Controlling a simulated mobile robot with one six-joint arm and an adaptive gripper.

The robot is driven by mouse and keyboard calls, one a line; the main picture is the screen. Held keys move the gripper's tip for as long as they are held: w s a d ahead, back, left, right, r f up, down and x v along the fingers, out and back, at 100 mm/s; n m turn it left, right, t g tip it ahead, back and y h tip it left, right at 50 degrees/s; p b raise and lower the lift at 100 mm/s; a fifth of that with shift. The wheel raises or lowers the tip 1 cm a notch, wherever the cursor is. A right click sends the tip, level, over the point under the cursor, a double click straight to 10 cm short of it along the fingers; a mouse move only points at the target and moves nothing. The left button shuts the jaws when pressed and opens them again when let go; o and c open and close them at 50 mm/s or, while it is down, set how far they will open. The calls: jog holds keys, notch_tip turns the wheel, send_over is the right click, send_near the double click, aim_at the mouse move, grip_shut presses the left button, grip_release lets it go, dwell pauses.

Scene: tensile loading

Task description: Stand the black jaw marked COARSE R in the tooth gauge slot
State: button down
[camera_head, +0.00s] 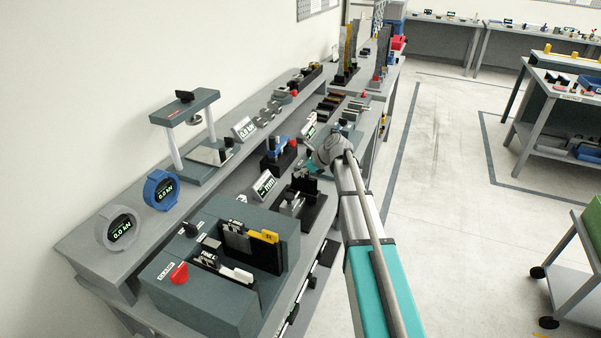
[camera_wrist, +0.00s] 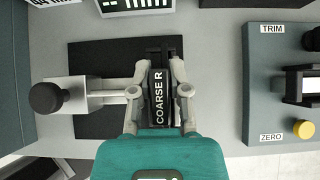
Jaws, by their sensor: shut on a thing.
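The black jaw marked COARSE R (camera_wrist: 158,98) is between the fingers of my gripper (camera_wrist: 162,76) in the wrist view, its white lettering facing the camera. My gripper is shut on it, over a black base plate (camera_wrist: 93,62). A grey block with a black knob (camera_wrist: 46,97) and a rod stands on the plate's left, the rod reaching toward the left finger. Dark upright parts (camera_wrist: 163,47) show just past the fingertips. I cannot tell whether the jaw sits in a slot, as the fingers hide its lower end. In the head view my gripper (camera_head: 313,168) is above the bench.
A grey-green unit marked TRIM and ZERO (camera_wrist: 262,85) with a yellow button stands to the right. In the head view, a jaw rack (camera_head: 205,290) stands in front and a press frame (camera_head: 190,120) behind left. Open floor lies right.

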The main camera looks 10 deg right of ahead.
jog(key=shift+f+b, duration=0.65)
jog(key=shift+f, duration=0.05)
dwell(0.5)
jog(key=c, duration=0.5)
grip_release()
jog(key=shift+r, duration=0.1)
notch_tip(320, 180, up, 12)
jog(key=p, duration=1.1)
jog(key=shift+f+p, duration=0.2)
jog(key=shift+p, duration=0.2)
jog(key=shift+s+d, duration=0.15)
jog(key=shift+s, duration=2.8)
